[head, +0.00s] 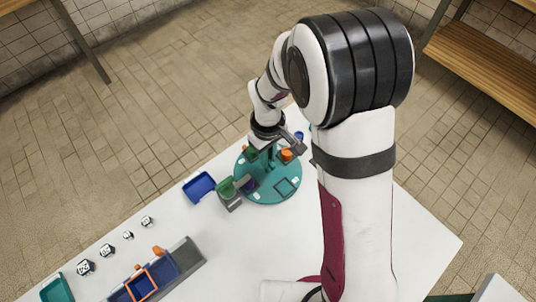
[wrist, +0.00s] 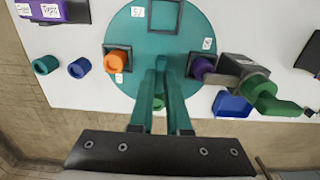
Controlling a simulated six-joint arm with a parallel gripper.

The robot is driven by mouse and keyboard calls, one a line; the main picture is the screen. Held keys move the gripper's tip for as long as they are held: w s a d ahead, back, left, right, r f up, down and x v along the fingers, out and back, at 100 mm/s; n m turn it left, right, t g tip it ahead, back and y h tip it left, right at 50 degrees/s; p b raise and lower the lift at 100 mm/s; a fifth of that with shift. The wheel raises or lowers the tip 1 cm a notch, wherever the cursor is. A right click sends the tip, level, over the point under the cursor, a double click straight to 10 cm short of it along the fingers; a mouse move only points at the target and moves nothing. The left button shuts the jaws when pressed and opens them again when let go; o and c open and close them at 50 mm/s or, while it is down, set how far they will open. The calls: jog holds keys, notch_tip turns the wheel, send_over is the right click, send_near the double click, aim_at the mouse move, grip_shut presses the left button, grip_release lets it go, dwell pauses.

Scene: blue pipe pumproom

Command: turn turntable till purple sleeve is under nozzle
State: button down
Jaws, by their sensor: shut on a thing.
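The teal round turntable (head: 262,193) lies on the white table and also fills the middle of the wrist view (wrist: 128,35). My gripper (wrist: 161,64) reaches down over its middle, its long teal fingers shut; the part they grip is hidden between them. The purple sleeve (wrist: 203,67) sits in a dark square holder at the right. The dark grey nozzle arm (wrist: 238,68) comes in from the right beside it; I cannot tell whether its tip is over the sleeve. An orange sleeve (wrist: 117,61) sits at the left. A green sleeve (wrist: 159,101) shows partly between my fingers.
An empty square (wrist: 165,14) is marked on the turntable. The nozzle's grey stand (head: 231,203) has a green part on top. A blue tray (head: 198,186) is close by. Loose green (wrist: 45,64) and blue (wrist: 78,67) rings lie left of the turntable in the wrist view.

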dwell(0.4)
jog(key=c, duration=0.9)
grip_release()
jog(key=shift+r, duration=0.15)
notch_tip(320, 180, up, 16)
jog(key=shift+f, duration=0.2)
jog(key=s+d+m, duration=0.3)
jog(key=s+m, duration=0.2)
jog(key=s, duration=0.2)
jog(key=s+d+m+y, duration=0.1)
jog(key=s+d+m, duration=0.2)
jog(key=s, duration=0.4)
jog(key=s+d+m, duration=0.3)
jog(key=s+m, duration=0.3)
jog(key=s, duration=0.1)
jog(key=shift+d+f+m+y, duration=0.15)
jog(key=shift+f+m+y, duration=0.15)
jog(key=shift+y, duration=0.1)
